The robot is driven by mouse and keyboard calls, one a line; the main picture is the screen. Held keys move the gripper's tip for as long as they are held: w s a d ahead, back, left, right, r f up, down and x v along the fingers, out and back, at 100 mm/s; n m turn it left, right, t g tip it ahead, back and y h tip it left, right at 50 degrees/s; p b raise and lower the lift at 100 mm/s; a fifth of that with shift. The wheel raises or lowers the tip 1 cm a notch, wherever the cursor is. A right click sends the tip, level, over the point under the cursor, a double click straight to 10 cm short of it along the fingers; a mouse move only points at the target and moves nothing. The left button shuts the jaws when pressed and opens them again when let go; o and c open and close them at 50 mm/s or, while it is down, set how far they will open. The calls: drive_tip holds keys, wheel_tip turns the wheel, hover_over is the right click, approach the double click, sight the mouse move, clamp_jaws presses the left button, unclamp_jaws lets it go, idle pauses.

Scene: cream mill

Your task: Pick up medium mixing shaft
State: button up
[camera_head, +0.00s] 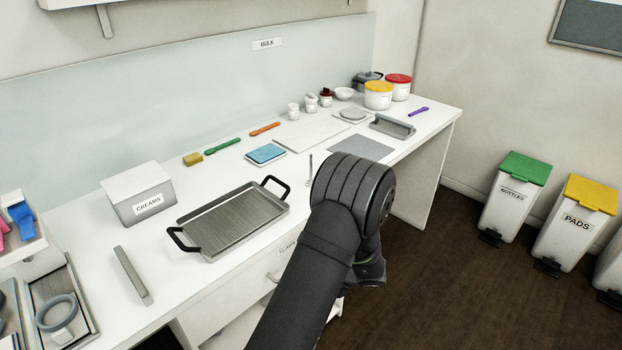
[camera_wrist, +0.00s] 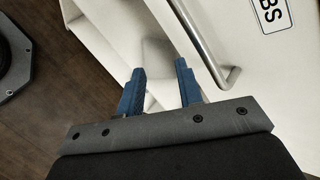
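I cannot pick out a medium mixing shaft for certain in either view. A thin upright metal rod (camera_head: 309,168) stands near the front of the white counter, beside my arm; what it is I cannot tell. In the wrist view my gripper (camera_wrist: 160,78) has two blue fingers set apart, with nothing between them. It is in front of a white drawer front (camera_wrist: 255,55) with a metal bar handle (camera_wrist: 205,45), over pale surfaces below. In the head view my gripper is hidden behind my dark arm.
The counter holds a handled metal tray (camera_head: 232,220), a CREAMS box (camera_head: 139,193), a blue pad (camera_head: 266,153), a grey mat (camera_head: 361,147) and several tubs at the back. Bins with a green lid (camera_head: 525,168) and a yellow lid (camera_head: 592,193) stand on the dark floor at right.

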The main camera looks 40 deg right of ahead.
drive_tip(key=s+d+r+n+g+h, duration=0.2)
drive_tip(key=s+d+r+n+g, duration=0.15)
drive_tip(key=d+n, duration=0.55)
drive_tip(key=n+g+h, duration=0.6)
drive_tip(key=n+h, duration=0.1)
drive_tip(key=n, duration=2.3)
approach(311, 166)
drive_tip(key=shift+x, duration=5.35)
drive_tip(key=shift+w, duration=0.15)
clamp_jaws()
